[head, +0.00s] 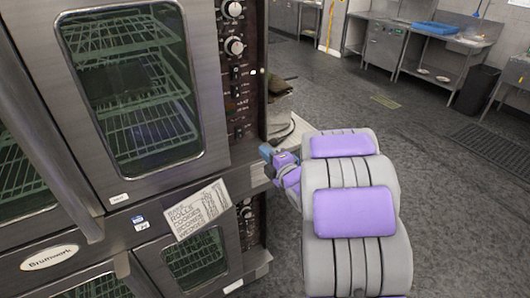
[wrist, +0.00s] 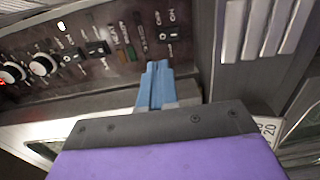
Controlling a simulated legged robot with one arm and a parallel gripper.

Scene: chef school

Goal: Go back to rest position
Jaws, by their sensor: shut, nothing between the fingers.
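My gripper (head: 283,159) is beside the right edge of the oven's control panel in the head view, at the end of my purple and grey arm. In the wrist view its blue fingers (wrist: 155,86) are together and hold nothing. They point at the dark control panel (wrist: 115,50) with its switches and round knobs. I cannot tell whether the fingertips touch the panel. The same panel also shows in the head view (head: 243,105).
A large steel double oven (head: 205,110) stands close on the left, its upper glass door shut. A paper sign (head: 197,209) hangs between the doors. Open grey floor (head: 440,200) lies to the right. Steel counters (head: 420,70) and a dark bin (head: 477,90) stand further back.

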